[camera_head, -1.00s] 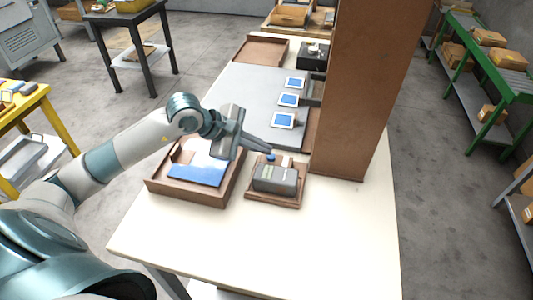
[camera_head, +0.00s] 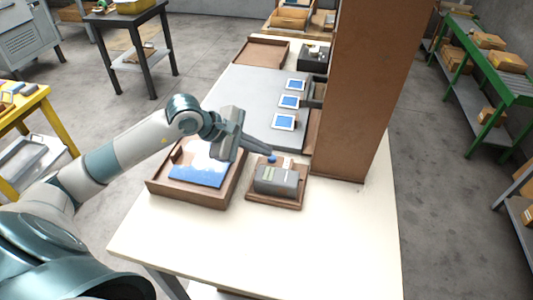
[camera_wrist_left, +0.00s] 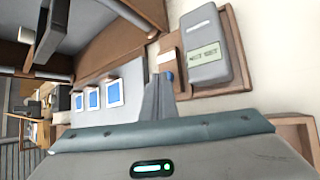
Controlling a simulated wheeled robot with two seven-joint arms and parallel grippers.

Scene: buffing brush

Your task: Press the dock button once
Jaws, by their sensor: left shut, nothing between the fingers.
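The dock is a brown wooden base (camera_head: 290,204) with a grey box (camera_head: 277,181) on it. My left gripper (camera_head: 269,153) is shut and empty. My right gripper is not in view.
A wooden tray (camera_head: 208,198) with a blue sheet stands left of the dock. A tall brown panel (camera_head: 352,100) rises close behind it on the right. A grey mat (camera_head: 240,92) with blue-and-white cards lies farther back. The table's front (camera_head: 260,250) is clear.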

